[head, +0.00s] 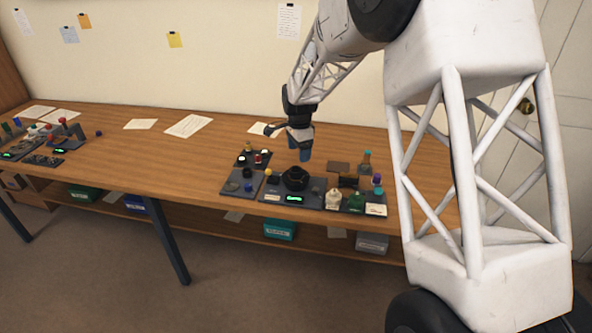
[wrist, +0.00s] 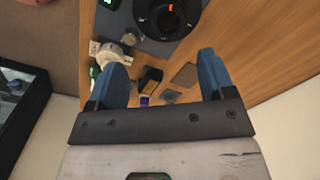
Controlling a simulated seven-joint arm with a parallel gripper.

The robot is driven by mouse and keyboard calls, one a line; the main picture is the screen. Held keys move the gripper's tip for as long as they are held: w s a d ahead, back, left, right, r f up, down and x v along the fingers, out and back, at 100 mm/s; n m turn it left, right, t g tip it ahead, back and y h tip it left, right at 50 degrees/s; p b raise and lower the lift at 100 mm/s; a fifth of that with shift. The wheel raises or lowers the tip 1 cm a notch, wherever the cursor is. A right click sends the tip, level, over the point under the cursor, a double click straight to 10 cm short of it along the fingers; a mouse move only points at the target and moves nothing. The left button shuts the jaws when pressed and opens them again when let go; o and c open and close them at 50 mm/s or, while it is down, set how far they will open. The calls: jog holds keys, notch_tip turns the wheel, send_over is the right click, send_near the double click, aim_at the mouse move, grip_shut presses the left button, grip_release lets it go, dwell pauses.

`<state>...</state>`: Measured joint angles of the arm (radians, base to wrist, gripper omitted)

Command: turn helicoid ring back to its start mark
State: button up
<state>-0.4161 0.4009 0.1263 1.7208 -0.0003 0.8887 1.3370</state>
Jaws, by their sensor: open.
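The lens with its helicoid ring (head: 295,177) is a black round body on a dark grey base plate with a green lit display on its front. It also shows at the top of the wrist view (wrist: 168,14), cut off by the frame edge, with a red mark near its middle. My gripper (head: 304,152) is above and slightly behind the lens in the head view, apart from it. In the wrist view its two blue fingers (wrist: 166,78) are spread wide with nothing held between them. The start mark is too small to make out.
A dark tray with small knobs (head: 241,185) is left of the lens. A cream bottle (head: 333,199), a green bottle (head: 356,201) and other small items crowd its right. A flat brown piece (head: 339,167) lies behind. The table's middle left is clear apart from papers (head: 188,126).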

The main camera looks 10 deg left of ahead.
aim_at(296, 169)
jog(key=shift+w+a+f, duration=0.3)
jog(key=shift+a+f, duration=0.25)
jog(key=shift+a, duration=0.1)
jog(key=shift+f, duration=0.15)
jog(key=shift+f, duration=3.8)
jog(key=c, duration=0.9)
jog(key=shift+c, duration=0.2)
